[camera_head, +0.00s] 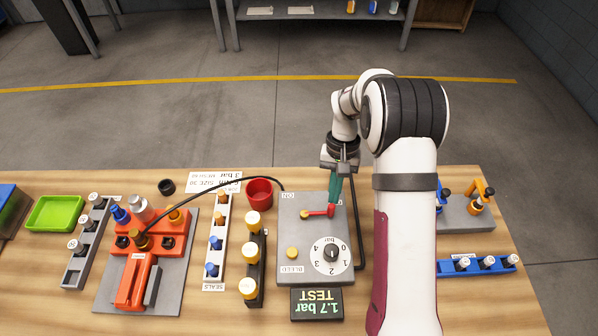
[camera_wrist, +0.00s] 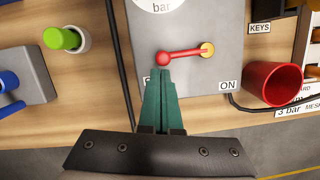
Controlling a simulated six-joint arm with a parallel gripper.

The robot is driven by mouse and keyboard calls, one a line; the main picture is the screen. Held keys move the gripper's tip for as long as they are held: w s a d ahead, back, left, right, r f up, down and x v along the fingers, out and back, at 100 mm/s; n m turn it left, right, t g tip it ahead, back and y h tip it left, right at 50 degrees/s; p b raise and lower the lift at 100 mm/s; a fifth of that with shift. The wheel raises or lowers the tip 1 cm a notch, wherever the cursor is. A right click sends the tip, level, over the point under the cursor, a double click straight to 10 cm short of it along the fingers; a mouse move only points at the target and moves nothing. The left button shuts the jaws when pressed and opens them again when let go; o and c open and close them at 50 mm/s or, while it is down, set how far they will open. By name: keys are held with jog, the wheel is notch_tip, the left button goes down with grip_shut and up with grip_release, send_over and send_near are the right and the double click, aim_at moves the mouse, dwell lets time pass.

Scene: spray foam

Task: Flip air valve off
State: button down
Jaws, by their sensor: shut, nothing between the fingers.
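The air valve is a red lever (camera_head: 318,213) with a brass pivot, on a grey control panel (camera_head: 287,234). In the wrist view the lever (camera_wrist: 185,54) runs from the brass pivot at right to a red ball end at left. An ON label (camera_wrist: 228,86) lies below the pivot there. Another label is mostly hidden behind my fingers. My gripper (camera_head: 333,200) is shut and empty, its green fingers pointing down at the panel. In the wrist view its fingertips (camera_wrist: 163,72) are right beside the red ball, seemingly touching it; exact contact cannot be told.
The panel also has a numbered dial (camera_head: 331,253), a yellow BLEED button (camera_head: 292,253) and a display (camera_head: 317,303) reading 1.7 bar TEST. A red cup (camera_head: 260,192) stands close at left. A black hose arcs to an orange fixture (camera_head: 135,280). Racks of parts stand on both sides.

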jog(key=w, duration=0.3)
jog(key=shift+d, duration=0.2)
jog(key=shift+w+d+r, duration=0.1)
jog(key=shift+w+r, duration=0.5)
jog(key=shift+r, duration=0.15)
jog(key=v, duration=0.8)
jog(key=shift+r, duration=0.2)
